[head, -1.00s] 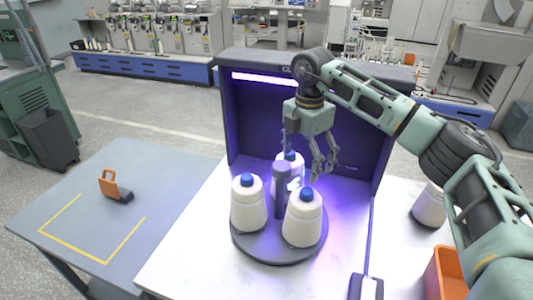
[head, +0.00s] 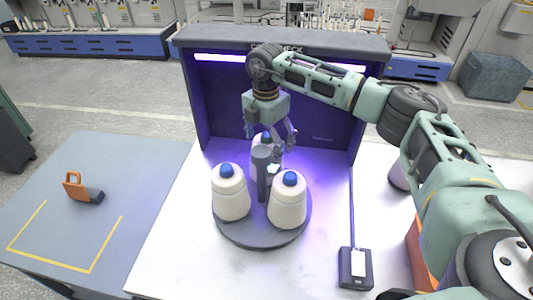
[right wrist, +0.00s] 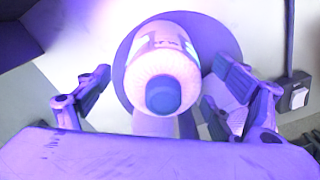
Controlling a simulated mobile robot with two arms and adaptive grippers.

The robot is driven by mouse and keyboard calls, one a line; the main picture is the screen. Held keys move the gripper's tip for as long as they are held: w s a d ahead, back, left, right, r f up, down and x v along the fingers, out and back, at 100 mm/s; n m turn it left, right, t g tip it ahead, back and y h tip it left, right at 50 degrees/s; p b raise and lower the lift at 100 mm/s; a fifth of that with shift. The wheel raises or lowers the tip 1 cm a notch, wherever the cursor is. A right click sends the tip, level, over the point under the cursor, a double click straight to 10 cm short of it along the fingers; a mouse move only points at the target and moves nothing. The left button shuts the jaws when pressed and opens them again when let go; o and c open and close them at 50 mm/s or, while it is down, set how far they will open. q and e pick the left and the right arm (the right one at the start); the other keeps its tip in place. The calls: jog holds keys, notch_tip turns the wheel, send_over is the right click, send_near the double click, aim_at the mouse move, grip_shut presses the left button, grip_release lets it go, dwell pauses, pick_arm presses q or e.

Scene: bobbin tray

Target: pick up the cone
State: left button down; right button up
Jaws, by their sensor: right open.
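Three white cones with blue tops stand upright on a round dark turntable (head: 232,236): a left cone (head: 230,197), a right cone (head: 287,207) and a back cone (head: 261,144). The back cone is partly hidden by the turntable's post and my gripper. My right gripper (head: 276,146) is open, pointing down at the back cone. In the right wrist view, one cone (right wrist: 160,60) lies between the spread fingers of this gripper (right wrist: 163,78), with a visible gap on each side. My left gripper is not in view.
A dark lit booth (head: 335,120) encloses the back of the turntable. A grey post (head: 262,178) rises at its centre. A dark device (head: 355,268) with a cable lies at front right. Another cone (head: 397,178) is partly behind my arm.

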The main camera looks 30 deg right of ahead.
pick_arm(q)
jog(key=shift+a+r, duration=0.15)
pick_arm(e)
jog(key=shift+f, duration=0.5)
jog(key=c, duration=0.4)
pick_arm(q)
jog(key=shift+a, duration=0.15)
pick_arm(e)
jog(key=c, duration=1.6)
jog(key=shift+r, duration=0.2)
